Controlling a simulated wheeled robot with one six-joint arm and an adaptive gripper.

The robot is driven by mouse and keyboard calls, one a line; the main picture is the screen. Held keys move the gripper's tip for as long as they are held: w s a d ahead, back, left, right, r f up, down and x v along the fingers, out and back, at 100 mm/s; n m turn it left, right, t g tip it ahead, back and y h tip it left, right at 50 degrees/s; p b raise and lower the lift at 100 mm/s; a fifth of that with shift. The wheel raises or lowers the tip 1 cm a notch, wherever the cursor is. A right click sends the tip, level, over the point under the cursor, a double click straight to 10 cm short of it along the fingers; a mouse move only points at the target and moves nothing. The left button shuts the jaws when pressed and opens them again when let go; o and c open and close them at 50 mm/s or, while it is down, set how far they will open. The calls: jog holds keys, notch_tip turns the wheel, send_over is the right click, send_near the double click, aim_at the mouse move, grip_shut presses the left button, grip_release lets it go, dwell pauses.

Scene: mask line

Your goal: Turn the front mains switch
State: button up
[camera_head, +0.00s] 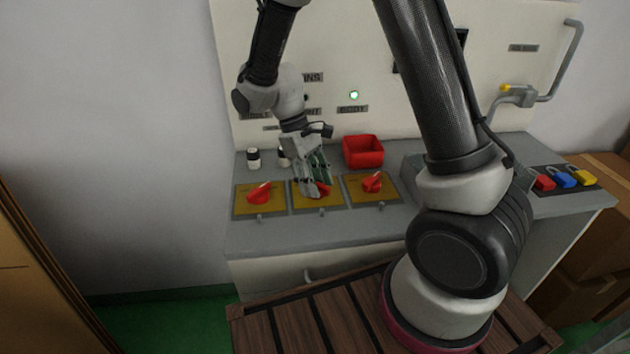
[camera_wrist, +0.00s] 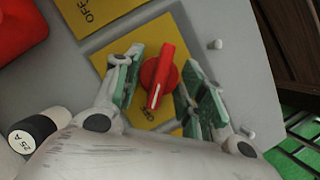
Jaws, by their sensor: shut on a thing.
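Three red rotary switches on yellow plates sit in a row on the grey panel in the head view. My gripper (camera_head: 315,182) reaches down onto the middle switch (camera_head: 323,190). The left switch (camera_head: 260,194) and right switch (camera_head: 373,182) are untouched by my gripper.
A red bin (camera_head: 363,152) stands behind the right switch. A fuse (camera_head: 253,158) stands behind the left one. A green lamp (camera_head: 354,95) is lit on the back panel. Red, blue (camera_head: 565,178) and yellow padlocks lie at the right end.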

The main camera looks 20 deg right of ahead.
jog(key=o, duration=1)
jog(key=v, duration=1.2)
